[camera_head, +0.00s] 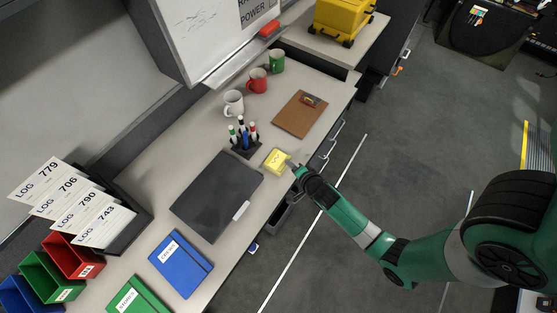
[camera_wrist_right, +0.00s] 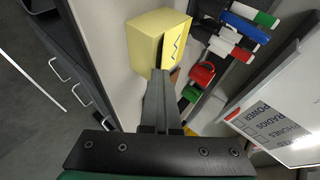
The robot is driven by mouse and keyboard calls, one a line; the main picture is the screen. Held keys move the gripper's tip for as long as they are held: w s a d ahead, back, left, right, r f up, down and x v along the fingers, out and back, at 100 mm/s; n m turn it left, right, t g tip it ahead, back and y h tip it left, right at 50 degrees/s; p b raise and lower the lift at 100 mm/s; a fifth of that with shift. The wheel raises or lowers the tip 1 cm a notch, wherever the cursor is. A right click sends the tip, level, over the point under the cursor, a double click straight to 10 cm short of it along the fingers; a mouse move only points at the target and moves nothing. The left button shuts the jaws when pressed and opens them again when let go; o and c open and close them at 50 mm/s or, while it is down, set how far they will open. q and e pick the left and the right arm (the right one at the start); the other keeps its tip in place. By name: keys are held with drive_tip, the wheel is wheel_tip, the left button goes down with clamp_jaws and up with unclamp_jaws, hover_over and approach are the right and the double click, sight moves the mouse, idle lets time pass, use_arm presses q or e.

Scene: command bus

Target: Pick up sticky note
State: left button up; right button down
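The sticky note block (camera_head: 276,160) is a small yellow pad with a dark scribble on top. It lies on the desk near its front edge, beside the pen holder. My right gripper (camera_head: 292,165) is low at the desk edge, right beside the pad. In the right wrist view the yellow pad (camera_wrist_right: 155,38) is just beyond the fingertips (camera_wrist_right: 162,75), which look close together and overlap its lower edge. I cannot tell whether they touch it or pinch a sheet. My left gripper is not in view.
A pen holder (camera_head: 244,146), dark folder (camera_head: 211,200) and brown clipboard (camera_head: 296,120) surround the pad. Three mugs, white (camera_head: 233,102), red (camera_head: 258,80) and green (camera_head: 277,61), stand farther back. Blue (camera_head: 178,265) and green binders lie nearer the front. Open floor is on the right.

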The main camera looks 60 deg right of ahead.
idle(0.8)
wheel_tip(320, 180, up, 28)
drive_tip(key=p, duration=1.7)
